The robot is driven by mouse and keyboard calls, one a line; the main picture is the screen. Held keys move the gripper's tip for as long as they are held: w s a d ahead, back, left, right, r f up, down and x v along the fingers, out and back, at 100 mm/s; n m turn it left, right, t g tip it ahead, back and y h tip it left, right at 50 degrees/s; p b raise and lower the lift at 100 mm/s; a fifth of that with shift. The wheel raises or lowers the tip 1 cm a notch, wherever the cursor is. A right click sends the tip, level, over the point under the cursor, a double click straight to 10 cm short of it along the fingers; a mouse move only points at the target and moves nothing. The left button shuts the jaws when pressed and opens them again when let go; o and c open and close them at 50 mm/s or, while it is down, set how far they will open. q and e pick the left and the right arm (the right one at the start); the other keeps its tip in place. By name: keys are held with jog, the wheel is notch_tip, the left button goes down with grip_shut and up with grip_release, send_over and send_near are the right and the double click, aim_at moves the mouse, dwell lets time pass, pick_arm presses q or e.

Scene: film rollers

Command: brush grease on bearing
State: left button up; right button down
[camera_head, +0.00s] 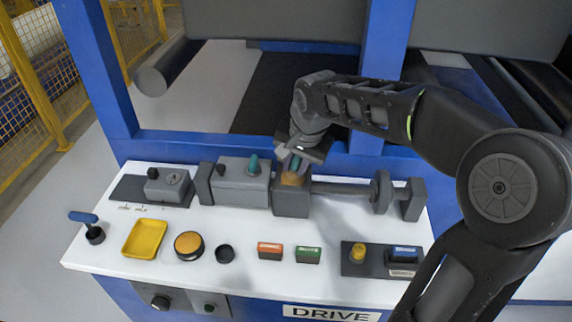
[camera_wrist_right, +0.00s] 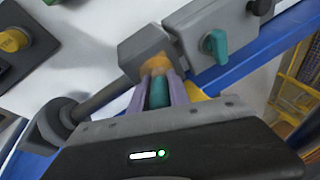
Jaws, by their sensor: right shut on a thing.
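My right gripper (camera_head: 297,158) is shut on a teal-handled brush above the grey bearing block (camera_head: 291,203) on the white table. In the right wrist view the teal handle (camera_wrist_right: 158,92) stands between the two purple-grey fingers, and the orange-tan brush head (camera_wrist_right: 155,65) is at the bearing block (camera_wrist_right: 145,45). The brush head appears to touch the top of the block; the fingers partly hide the contact. A grey shaft (camera_head: 345,190) runs right from the block to a round flange. An orange-yellow grease tin (camera_head: 189,243) sits at the front left. My left gripper is not in view.
A yellow tray (camera_head: 145,239), a blue-handled lever (camera_head: 84,219), a red block (camera_head: 270,250) and a green block (camera_head: 308,254) stand along the front. A grey housing with a teal knob (camera_head: 253,163) adjoins the bearing block. A blue frame (camera_head: 350,150) rises behind the table.

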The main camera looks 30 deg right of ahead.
aim_at(306, 180)
jog(key=shift+s+d, duration=0.1)
jog(key=shift+d, duration=0.05)
jog(key=shift+s+d, duration=1.05)
jog(key=shift+d, duration=0.3)
jog(key=shift+s+a+b, duration=0.3)
jog(key=shift+s+a, duration=0.05)
jog(key=shift+s, duration=0.1)
jog(key=shift+w, duration=0.1)
jog(key=shift+w+a, duration=0.5)
jog(key=shift+a, duration=0.2)
jog(key=shift+w+a, duration=0.5)
jog(key=shift+a, duration=0.15)
